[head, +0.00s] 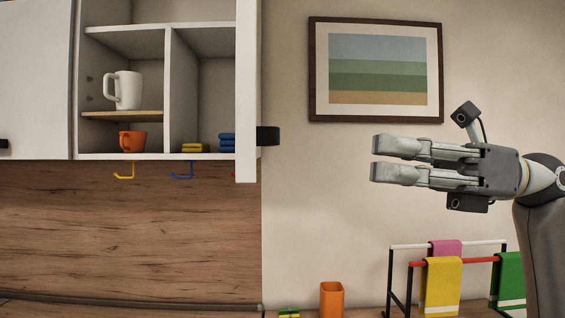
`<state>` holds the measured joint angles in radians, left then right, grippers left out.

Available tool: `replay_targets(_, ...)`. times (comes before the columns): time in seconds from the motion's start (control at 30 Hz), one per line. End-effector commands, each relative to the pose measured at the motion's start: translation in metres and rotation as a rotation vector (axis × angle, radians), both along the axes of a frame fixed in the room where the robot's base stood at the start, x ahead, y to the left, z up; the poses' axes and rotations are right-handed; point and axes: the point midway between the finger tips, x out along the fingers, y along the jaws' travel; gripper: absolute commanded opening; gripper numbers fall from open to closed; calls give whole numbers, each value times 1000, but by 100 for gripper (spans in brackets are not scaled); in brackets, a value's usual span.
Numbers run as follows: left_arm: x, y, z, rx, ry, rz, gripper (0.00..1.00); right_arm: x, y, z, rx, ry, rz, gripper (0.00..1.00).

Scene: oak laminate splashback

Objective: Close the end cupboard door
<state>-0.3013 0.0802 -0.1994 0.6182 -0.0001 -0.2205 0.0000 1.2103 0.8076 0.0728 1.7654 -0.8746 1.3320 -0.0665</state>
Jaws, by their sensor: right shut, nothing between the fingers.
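The end cupboard door (247,95) stands open at the right end of the white wall cupboard (120,157), seen nearly edge-on. Its dark handle (268,136) sticks out on the right side, near the door's lower end. My right gripper (373,158) is to the right of the door and handle, with a clear gap between them. It points left, its two fingers one above the other with a narrow space showing; it is shut and empty. My left gripper is not in view.
Inside the cupboard are a white mug (128,90), an orange mug (132,141) and folded yellow (196,148) and blue cloths (227,139). Hooks (125,174) hang beneath. A framed picture (316,70) is on the wall. A towel rack (393,280) and orange cup (332,299) stand below.

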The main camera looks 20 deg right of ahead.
Motion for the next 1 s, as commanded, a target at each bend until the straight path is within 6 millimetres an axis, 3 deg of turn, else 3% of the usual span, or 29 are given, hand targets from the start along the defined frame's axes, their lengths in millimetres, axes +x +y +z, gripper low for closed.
replay_targets(0.17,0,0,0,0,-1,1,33,-16,-12,0,-127,-70,-65,0)
replay_targets(0.33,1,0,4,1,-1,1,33,-15,-3,0,-147,-76,-71,0)
replay_targets(0.8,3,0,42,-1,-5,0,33,2,89,3,-143,-76,-64,0)
replay_targets(1.0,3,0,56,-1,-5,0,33,8,115,2,-143,-74,-67,0)
